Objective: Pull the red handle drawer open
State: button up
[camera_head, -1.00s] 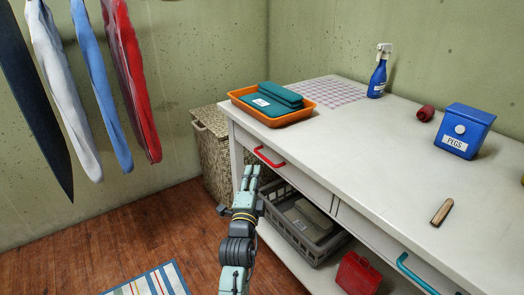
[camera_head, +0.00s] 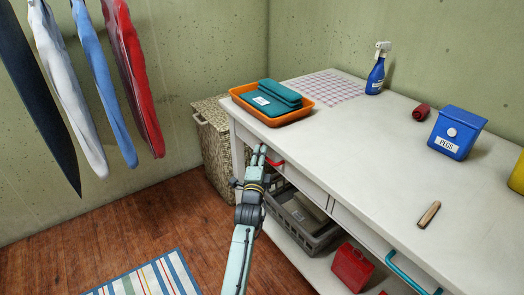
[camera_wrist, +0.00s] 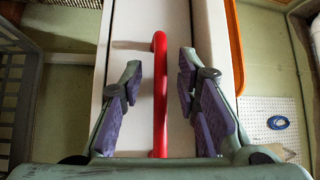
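The red handle (camera_wrist: 160,95) runs along the white drawer front (camera_wrist: 178,20) in the wrist view. In the head view the red handle (camera_head: 275,162) is mostly hidden behind my gripper (camera_head: 259,153). In the wrist view my gripper (camera_wrist: 158,82) is open, with one purple-padded finger on each side of the handle. Gaps show between the pads and the handle. The drawer looks closed in the head view, its front (camera_head: 301,183) in line with the table.
A grey crate (camera_head: 307,230) sits on the shelf below the drawer, beside a red box (camera_head: 352,267). An orange tray (camera_head: 286,120) with teal cloths stands on the tabletop above. A wicker basket (camera_head: 213,150) stands left of the table. A teal handle (camera_head: 412,273) is further right.

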jog(key=shift+w+d+r, duration=0.1)
jog(key=shift+w, duration=0.45)
grip_shut()
dwell(0.6)
